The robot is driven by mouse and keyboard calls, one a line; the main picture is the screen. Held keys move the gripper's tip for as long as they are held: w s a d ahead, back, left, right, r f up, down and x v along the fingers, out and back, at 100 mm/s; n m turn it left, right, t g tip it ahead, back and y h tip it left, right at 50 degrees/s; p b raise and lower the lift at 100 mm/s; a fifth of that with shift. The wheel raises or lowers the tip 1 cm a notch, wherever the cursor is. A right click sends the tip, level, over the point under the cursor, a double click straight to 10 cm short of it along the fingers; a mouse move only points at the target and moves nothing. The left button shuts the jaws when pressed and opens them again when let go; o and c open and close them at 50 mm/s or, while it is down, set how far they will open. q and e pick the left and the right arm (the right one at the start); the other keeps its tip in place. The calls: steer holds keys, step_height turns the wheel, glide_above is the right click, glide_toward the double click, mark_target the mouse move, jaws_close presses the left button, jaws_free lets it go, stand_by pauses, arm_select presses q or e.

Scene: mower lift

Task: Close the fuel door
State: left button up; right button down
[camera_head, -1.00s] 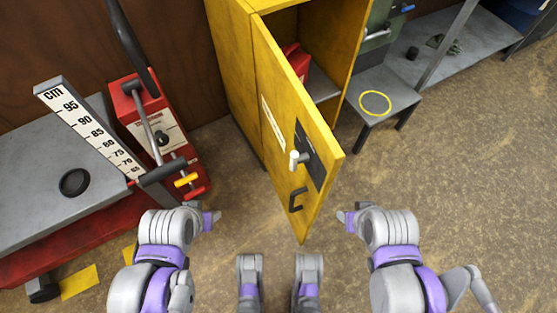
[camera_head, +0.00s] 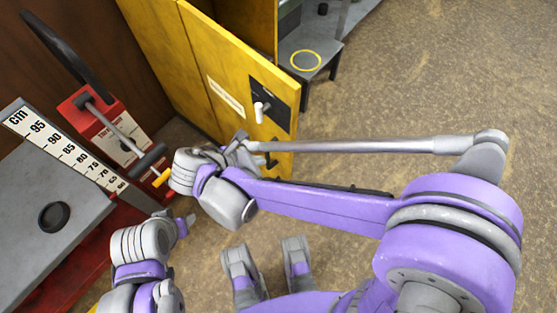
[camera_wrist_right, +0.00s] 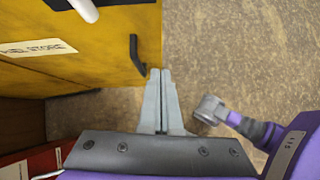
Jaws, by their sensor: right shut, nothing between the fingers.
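The fuel door (camera_head: 225,80) is the yellow cabinet door, standing open, with a white knob (camera_head: 260,111) on a dark plate. Its label (camera_wrist_right: 38,48) shows in the right wrist view. My right gripper (camera_head: 240,145) is in front of the door's lower part. In the right wrist view, my right gripper (camera_wrist_right: 160,75) is shut and empty, its tips close beside the door's black pull handle (camera_wrist_right: 137,52). I cannot tell whether they touch.
A grey-topped red lift (camera_head: 90,225) with a cm scale (camera_head: 75,150) stands at the left. A red unit (camera_head: 95,125) with levers is behind it. A grey stool (camera_head: 322,60) with a yellow ring stands beyond the door. The floor at the right is clear.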

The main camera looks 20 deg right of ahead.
steer(key=a+n, duration=0.1)
steer(key=a, duration=0.2)
arm_select(q)
steer(key=shift+s+a+f+b, duration=0.1)
steer(key=shift+s+f+b, duration=0.05)
steer(key=shift+f+b, duration=1.15)
arm_select(e)
glide_toward(287, 148)
steer(key=shift+n+t+h, duration=0.3)
steer(key=shift+a+f+x, duration=0.1)
steer(key=shift+f+x, duration=0.05)
steer(key=shift+x, duration=0.85)
steer(key=shift+a+f+x, duration=0.1)
steer(key=shift+x, duration=0.9)
steer(key=shift+a+f+x, duration=0.15)
steer(key=shift+x, duration=0.9)
arm_select(q)
steer(key=shift+f, duration=0.1)
arm_select(e)
steer(key=shift+s, duration=0.2)
